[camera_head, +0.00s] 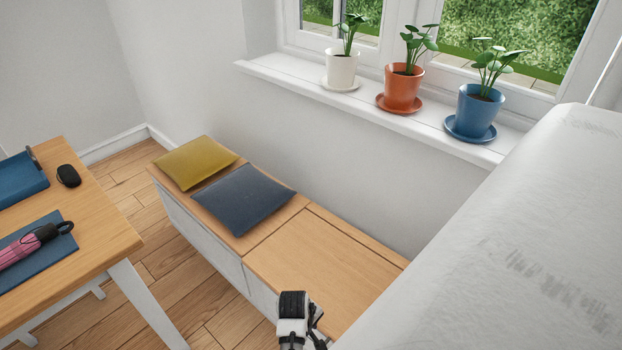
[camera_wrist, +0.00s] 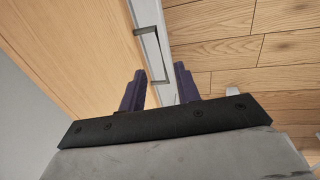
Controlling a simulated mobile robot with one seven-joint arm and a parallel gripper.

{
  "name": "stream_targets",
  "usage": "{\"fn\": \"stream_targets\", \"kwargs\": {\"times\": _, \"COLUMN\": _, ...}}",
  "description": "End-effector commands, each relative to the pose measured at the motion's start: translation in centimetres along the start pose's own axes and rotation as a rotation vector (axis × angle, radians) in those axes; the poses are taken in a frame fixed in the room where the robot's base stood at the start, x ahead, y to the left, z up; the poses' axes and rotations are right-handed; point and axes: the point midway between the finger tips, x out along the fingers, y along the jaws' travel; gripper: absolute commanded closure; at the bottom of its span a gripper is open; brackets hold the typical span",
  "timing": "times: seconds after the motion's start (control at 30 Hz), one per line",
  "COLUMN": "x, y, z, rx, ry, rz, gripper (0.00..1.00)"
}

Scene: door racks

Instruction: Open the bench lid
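The bench lid (camera_head: 322,264) is the bare wooden panel at the right end of the low white bench and lies flat, closed. In the wrist view the lid's wooden top (camera_wrist: 85,45) is on the left, with a dark-edged notch (camera_wrist: 150,52) at its front edge. My gripper (camera_wrist: 159,68) is open and empty, its two dark fingers apart, one on each side of the white front edge as seen from the wrist. I cannot tell whether they touch it. In the head view part of my arm shows by the lid's front corner; the fingertips are hidden.
A blue-grey cushion (camera_head: 241,199) and a yellow cushion (camera_head: 195,162) lie on the bench's other section. A wooden desk (camera_head: 88,235) stands at left, with floor (camera_head: 185,295) between. Three potted plants stand on the windowsill (camera_head: 300,87) above. A large white surface fills the right side.

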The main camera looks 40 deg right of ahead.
Motion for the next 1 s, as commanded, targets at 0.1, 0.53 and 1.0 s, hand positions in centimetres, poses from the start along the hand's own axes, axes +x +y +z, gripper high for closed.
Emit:
{"fn": "stream_targets", "kwargs": {"times": 0.1, "x": 2.6, "y": 0.0, "z": 0.0, "rx": 0.001, "ry": -0.001, "rz": -0.002, "gripper": 0.67}}
{"fn": "stream_targets", "kwargs": {"times": 0.53, "x": 9.4, "y": 0.1, "z": -0.1, "rx": 0.001, "ry": 0.002, "rz": 0.002, "gripper": 0.67}}
{"fn": "stream_targets", "kwargs": {"times": 1.0, "x": 10.0, "y": 0.1, "z": -0.1, "rx": 0.000, "ry": 0.003, "rz": 0.003, "gripper": 0.77}}
